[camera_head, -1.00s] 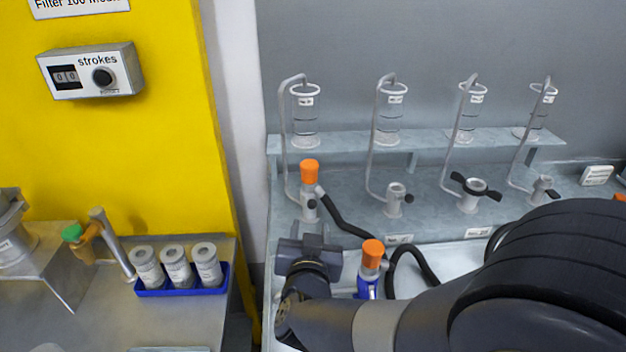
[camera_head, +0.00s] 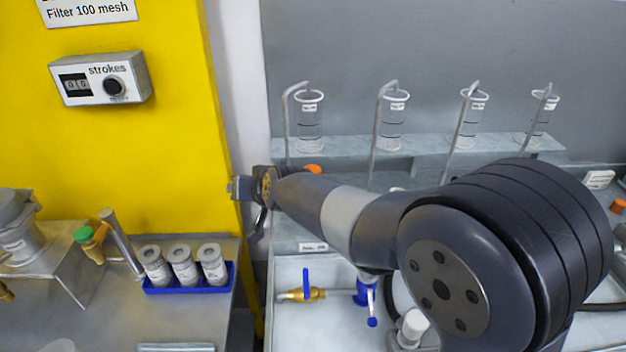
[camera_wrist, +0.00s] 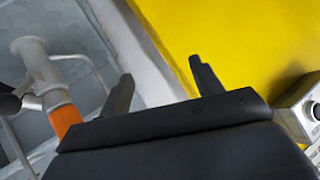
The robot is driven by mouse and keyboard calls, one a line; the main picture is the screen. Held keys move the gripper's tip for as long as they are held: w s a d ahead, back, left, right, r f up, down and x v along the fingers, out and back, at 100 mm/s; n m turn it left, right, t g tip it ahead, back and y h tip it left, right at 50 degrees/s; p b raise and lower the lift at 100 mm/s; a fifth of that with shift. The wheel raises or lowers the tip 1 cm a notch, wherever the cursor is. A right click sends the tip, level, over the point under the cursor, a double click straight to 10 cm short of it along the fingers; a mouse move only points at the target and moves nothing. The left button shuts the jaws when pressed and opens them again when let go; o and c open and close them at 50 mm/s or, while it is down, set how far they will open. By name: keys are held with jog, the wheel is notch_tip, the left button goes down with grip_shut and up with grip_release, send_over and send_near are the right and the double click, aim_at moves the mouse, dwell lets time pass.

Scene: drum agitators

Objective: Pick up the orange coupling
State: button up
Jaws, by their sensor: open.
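An orange coupling (camera_head: 313,169) shows only as a small strip above my arm in the head view; the rest is hidden. An orange band (camera_wrist: 65,120) on a grey metal fitting shows at the left of the wrist view, outside the fingers. I cannot tell if these are the same piece. Another orange part (camera_head: 618,205) shows at the right edge of the head view. My gripper (camera_head: 236,188) is left of the orange strip, in front of the yellow panel's edge. In the wrist view my gripper (camera_wrist: 162,85) is open, with nothing between its fingers.
Glass cylinders (camera_head: 309,122) with bent pipes stand along the back shelf (camera_head: 345,147). A brass valve with a blue handle (camera_head: 306,292) is below my arm. A blue tray (camera_head: 232,275) holds three grey cups. A strokes counter box (camera_head: 100,78) is on the yellow panel (camera_head: 150,150).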

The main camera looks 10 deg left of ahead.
jog(key=w+d+r+g+h+p, duration=0.1)
jog(key=w+d+r+g+h, duration=0.1)
jog(key=w+d+h, duration=0.15)
jog(key=m+g+h+p, duration=0.1)
jog(key=m+h+p, duration=0.1)
jog(key=h, duration=0.1)
send_near(312, 168)
notch_tip(312, 168, down, 4)
jog(key=shift+g+h, duration=0.25)
jog(key=shift+g, duration=0.05)
jog(key=x, duration=0.2)
jog(key=a+x, duration=0.1)
jog(key=x, duration=0.2)
jog(key=shift+w+r, duration=0.1)
jog(key=shift+r, duration=0.05)
jog(key=shift+d+p+x, duration=0.2)
jog(key=shift+p+x, duration=0.3)
jog(key=shift+x, duration=0.85)
jog(key=shift+d+p+x, duration=0.15)
jog(key=shift+p+x, duration=0.35)
jog(key=shift+x, duration=0.85)
jog(key=shift+c, duration=0.3)
jog(key=c, duration=1.1)
notch_tip(312, 168, up, 10)
jog(key=shift+r+b, duration=0.1)
jog(key=shift+b, duration=0.55)
jog(key=shift+c, duration=0.2)
